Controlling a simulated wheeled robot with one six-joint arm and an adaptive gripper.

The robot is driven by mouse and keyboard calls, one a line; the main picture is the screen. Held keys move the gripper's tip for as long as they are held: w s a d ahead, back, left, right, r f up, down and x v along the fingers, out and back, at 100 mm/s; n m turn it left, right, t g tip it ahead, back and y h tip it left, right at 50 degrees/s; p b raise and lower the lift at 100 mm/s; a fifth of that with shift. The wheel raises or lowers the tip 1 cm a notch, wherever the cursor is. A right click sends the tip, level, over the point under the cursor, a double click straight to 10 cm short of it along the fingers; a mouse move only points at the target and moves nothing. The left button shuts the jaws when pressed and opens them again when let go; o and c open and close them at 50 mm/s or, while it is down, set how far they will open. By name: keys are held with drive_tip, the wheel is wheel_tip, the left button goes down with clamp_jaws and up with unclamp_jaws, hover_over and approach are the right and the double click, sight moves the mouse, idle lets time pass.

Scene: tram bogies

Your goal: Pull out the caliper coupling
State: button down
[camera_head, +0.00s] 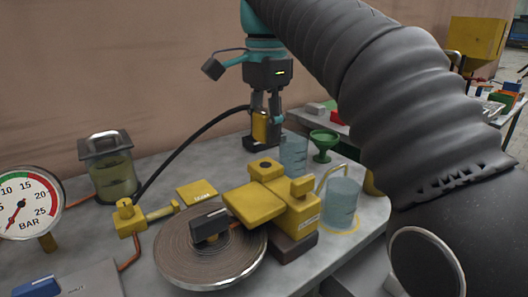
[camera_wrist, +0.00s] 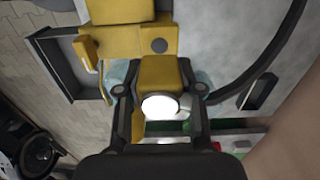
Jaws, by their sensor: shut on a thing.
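My gripper (camera_head: 266,113) points down near the wall side of the bench, with its fingers closed around the yellow coupling (camera_head: 260,127). The coupling stands upright at a dark block (camera_head: 262,144); I cannot tell whether it is seated in it or just above it. A black hose (camera_head: 190,142) runs from the coupling area down to a yellow fitting (camera_head: 128,217) at left. In the wrist view the yellow coupling (camera_wrist: 158,73) lies between the two fingers, with a bright round end towards the camera. The yellow caliper (camera_head: 295,212) sits over the grey disc (camera_head: 180,252).
Clear beakers (camera_head: 342,203) and a green funnel (camera_head: 323,142) stand right of the coupling. A lidded jar (camera_head: 111,168) and a pressure gauge (camera_head: 24,203) are at left. A yellow plate (camera_head: 197,192) lies mid-bench. The bench behind the disc has some bare room.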

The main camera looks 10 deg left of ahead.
drive_tip(key=shift+r, duration=0.35)
drive_tip(key=w+a+f, duration=0.6)
hover_over(197, 190)
wheel_tip(197, 190, down, 6)
drive_tip(key=shift+s+f, duration=0.1)
drive_tip(key=shift+f, duration=2.1)
drive_tip(key=shift+f, duration=0.6)
